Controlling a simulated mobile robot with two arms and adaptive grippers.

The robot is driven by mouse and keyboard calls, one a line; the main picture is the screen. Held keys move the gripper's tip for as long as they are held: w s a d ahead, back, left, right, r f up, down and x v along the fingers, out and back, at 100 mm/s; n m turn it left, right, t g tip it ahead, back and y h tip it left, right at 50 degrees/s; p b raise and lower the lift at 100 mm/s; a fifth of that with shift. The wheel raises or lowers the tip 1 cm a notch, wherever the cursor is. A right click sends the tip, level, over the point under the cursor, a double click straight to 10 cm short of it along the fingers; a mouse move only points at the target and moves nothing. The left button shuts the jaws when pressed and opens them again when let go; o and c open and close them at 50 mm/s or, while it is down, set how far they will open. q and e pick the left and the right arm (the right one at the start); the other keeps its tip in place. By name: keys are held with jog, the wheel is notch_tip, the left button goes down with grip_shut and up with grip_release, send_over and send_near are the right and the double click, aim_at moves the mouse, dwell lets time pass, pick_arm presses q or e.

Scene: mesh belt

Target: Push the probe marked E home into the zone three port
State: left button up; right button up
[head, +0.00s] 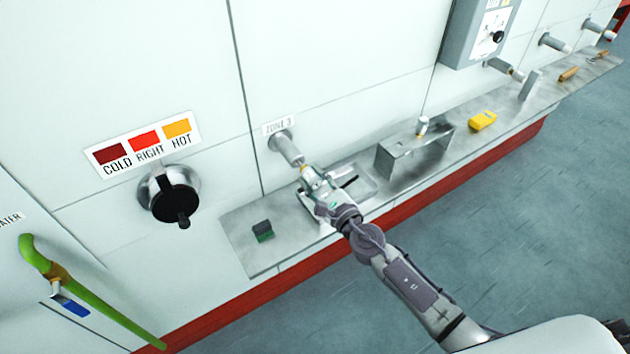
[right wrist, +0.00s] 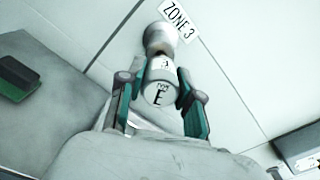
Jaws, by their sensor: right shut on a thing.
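The zone three port (head: 281,142) is a grey tube standing out from the white wall under a "ZONE 3" label (head: 279,126). It also shows at the top of the right wrist view (right wrist: 160,38). My right gripper (head: 307,174) is at the port's outer end, and its teal-edged fingers (right wrist: 160,100) are shut around the probe marked E (right wrist: 158,94). The probe's pale round end with the letter E faces the wrist camera. The probe lines up with the port and appears to meet its mouth; how deep it sits I cannot tell. My left gripper is out of view.
A metal shelf (head: 245,227) with a red front edge runs below the port. It carries a green-and-dark block (head: 263,231), a metal bracket stand (head: 398,160) and a yellow device (head: 482,121).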

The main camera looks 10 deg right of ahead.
jog(key=shift+x, duration=0.85)
jog(key=o, duration=1.1)
jog(key=shift+o, duration=0.2)
jog(key=shift+s, duration=0.1)
jog(key=v, duration=1.1)
jog(key=shift+s+d, duration=0.15)
jog(key=shift+s, duration=0.25)
jog(key=shift+r, duration=0.1)
